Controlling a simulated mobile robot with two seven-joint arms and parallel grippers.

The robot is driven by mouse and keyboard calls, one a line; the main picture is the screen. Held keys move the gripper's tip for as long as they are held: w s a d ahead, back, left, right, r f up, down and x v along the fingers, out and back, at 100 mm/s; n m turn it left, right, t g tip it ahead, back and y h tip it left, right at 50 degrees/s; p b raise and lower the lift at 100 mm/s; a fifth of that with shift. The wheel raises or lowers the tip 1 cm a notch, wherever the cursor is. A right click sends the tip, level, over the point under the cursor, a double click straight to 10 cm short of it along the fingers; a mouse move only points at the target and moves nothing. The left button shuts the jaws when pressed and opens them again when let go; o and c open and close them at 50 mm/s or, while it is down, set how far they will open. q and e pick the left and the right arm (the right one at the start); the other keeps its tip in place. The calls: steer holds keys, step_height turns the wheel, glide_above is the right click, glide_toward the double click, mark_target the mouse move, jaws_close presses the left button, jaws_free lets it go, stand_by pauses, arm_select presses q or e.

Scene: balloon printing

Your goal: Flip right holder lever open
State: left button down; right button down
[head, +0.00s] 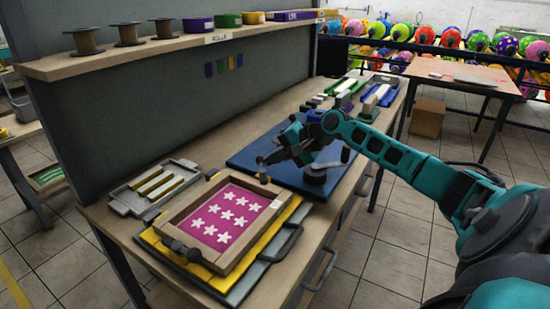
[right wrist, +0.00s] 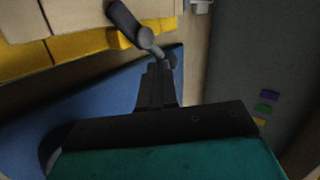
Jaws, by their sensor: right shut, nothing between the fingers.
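The wooden screen frame (head: 190,205) with a pink mesh and white stars lies on the near part of the bench. A dark lever (head: 263,178) stands at its far right corner. In the right wrist view the lever (right wrist: 126,20) appears as a dark, tilted cylinder with a rounded grey joint. My right gripper (head: 263,160) is shut and empty, just beyond and above that corner. In the right wrist view its fingertips (right wrist: 158,68) are close to the joint; I cannot tell whether they touch. A second dark lever (head: 184,250) lies at the near corner. My left gripper is out of view.
A blue mat (head: 243,155) lies beneath my right gripper. A yellow board (head: 152,243) sits under the frame. A grey tray (head: 125,200) with wooden bars stands to the left, beside the upright back panel (head: 130,120). Squeegees and blocks stand farther along the bench.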

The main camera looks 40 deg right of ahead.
mark_target(262, 157)
steer(key=shift+w+n, duration=0.15)
steer(key=shift+n, duration=0.15)
steer(key=n+g+y, duration=0.1)
steer(key=w+n+g+y+b, duration=0.1)
steer(key=n, duration=0.1)
steer(key=shift+w+a+y, duration=0.15)
steer(key=shift+y, duration=0.15)
steer(key=shift+w+a+r+n+g+y, duration=0.15)
steer(key=shift+n+g+y, duration=0.15)
steer(key=shift+n, duration=0.15)
steer(key=shift+w+a+n+g+y, duration=0.15)
steer(key=shift+n+g+y, duration=0.15)
steer(key=shift+n, duration=0.15)
steer(key=shift+w, duration=0.1)
steer(key=shift+w+a, duration=0.2)
steer(key=shift+w, duration=0.1)
steer(key=shift+w+a+n+g+y+b, duration=0.1)
steer(key=shift+n+g+y+b, duration=0.25)
steer(key=shift+n+b, duration=0.2)
